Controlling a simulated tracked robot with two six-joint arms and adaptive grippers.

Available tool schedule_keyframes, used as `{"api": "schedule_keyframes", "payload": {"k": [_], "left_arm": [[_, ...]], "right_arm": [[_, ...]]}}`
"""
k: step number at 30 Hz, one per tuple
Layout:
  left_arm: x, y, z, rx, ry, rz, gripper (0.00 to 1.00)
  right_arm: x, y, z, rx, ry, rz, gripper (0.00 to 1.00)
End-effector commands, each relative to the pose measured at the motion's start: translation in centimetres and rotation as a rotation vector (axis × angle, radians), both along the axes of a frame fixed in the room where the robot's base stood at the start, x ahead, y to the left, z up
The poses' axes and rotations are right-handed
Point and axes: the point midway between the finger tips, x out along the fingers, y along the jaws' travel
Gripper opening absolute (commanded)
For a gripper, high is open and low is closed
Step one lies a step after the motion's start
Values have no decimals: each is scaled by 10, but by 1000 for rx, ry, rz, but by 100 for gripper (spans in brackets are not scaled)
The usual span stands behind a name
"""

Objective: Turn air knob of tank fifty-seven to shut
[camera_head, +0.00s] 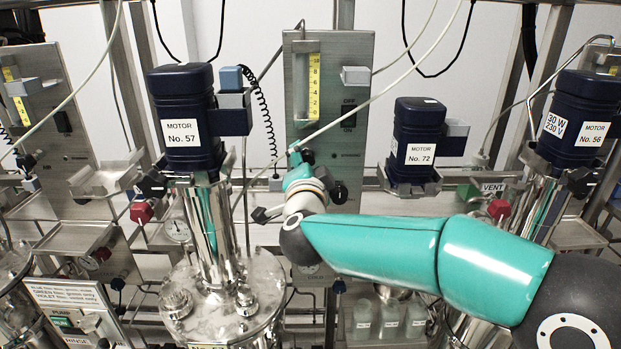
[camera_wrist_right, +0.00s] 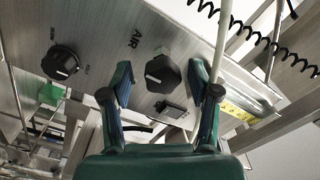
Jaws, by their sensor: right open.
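In the right wrist view, the black air knob (camera_wrist_right: 162,74) sits on a grey metal panel beside the word AIR. My right gripper (camera_wrist_right: 160,84) is open, with one finger on each side of the knob in the picture. I cannot tell whether the fingers touch it. In the head view, my right gripper (camera_head: 298,163) is in front of the panel (camera_head: 300,80) with the yellow scale, partly hidden by its own wrist. The motor labelled No. 57 (camera_head: 183,120) stands on its tank (camera_head: 225,295) to the left. My left gripper is not in view.
A pale hose (camera_wrist_right: 221,45) runs close to one finger. Motor No. 72 (camera_head: 416,140) stands right of the panel, and a coiled black cable (camera_head: 265,105) hangs left of it.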

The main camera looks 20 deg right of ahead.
Motion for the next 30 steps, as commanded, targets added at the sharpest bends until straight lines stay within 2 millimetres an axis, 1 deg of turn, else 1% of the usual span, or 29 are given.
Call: {"api": "schedule_keyframes", "payload": {"k": [5,12,16,21,30], "left_arm": [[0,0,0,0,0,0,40],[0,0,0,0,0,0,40],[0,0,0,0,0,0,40],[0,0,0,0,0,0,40],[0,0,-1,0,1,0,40]], "right_arm": [[-27,9,1,0,-1,3,61],[-75,22,0,1,-1,3,61],[-95,28,0,1,-1,3,61],[-109,31,-1,1,0,1,61],[-111,31,-1,1,1,-2,61]]}}
